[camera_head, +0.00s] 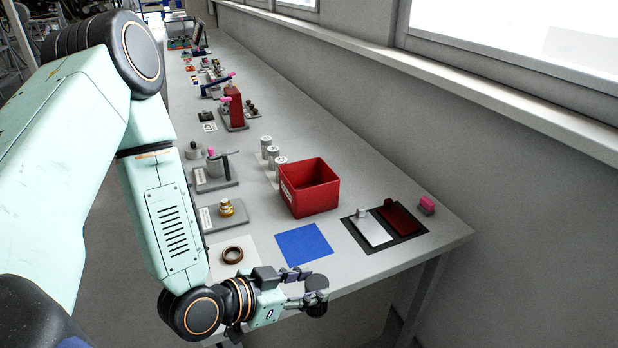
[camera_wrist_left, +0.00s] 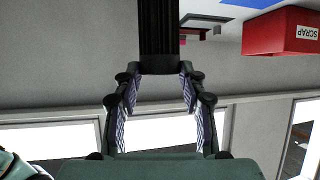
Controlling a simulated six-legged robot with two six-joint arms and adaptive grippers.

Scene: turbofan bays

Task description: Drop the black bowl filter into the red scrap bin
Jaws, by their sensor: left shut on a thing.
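My left gripper (camera_head: 302,287) is at the near front edge of the bench, its fingers pointing right. It is shut on the black bowl filter (camera_head: 317,296), a small dark round part at the fingertips. In the left wrist view the filter (camera_wrist_left: 158,30) is a dark ribbed body beyond the fingertips (camera_wrist_left: 160,82). The open red scrap bin (camera_head: 310,188) stands on the bench, above and apart from the gripper in the head view. It also shows at the upper right of the left wrist view (camera_wrist_left: 270,34), with a SCRAP label. My right gripper is out of view.
A blue mat (camera_head: 303,245) lies between the gripper and the bin. A brown ring (camera_head: 233,255) lies on a white sheet to the left. Grey cylinders (camera_head: 271,150) stand behind the bin. A black tray (camera_head: 359,236) with a white and a red plate is at right.

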